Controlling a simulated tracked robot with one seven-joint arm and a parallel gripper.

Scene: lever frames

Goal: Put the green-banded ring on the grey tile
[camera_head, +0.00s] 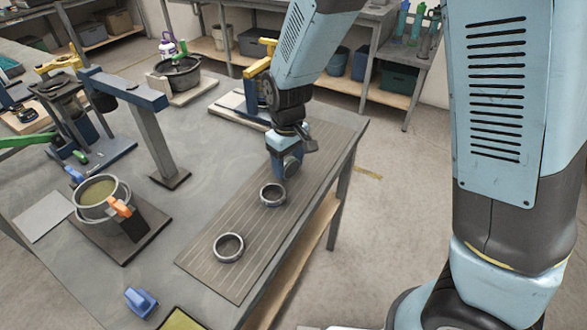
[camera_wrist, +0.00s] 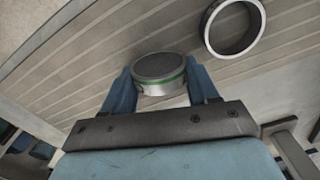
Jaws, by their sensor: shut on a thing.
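The green-banded ring (camera_wrist: 162,84) sits between the two blue fingers of my gripper (camera_wrist: 162,92) in the wrist view, with its green stripe facing the camera. My gripper (camera_head: 286,168) is shut on it, low over the grooved board at the table's right side in the head view. The band is not visible in the head view, and I cannot tell whether the ring touches the board. A flat grey tile (camera_head: 42,216) lies at the table's left edge, far left of my gripper, with nothing on it.
Two dark rings, a nearer one (camera_head: 228,247) and a farther one (camera_head: 272,195), lie on the grooved board (camera_head: 207,263).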

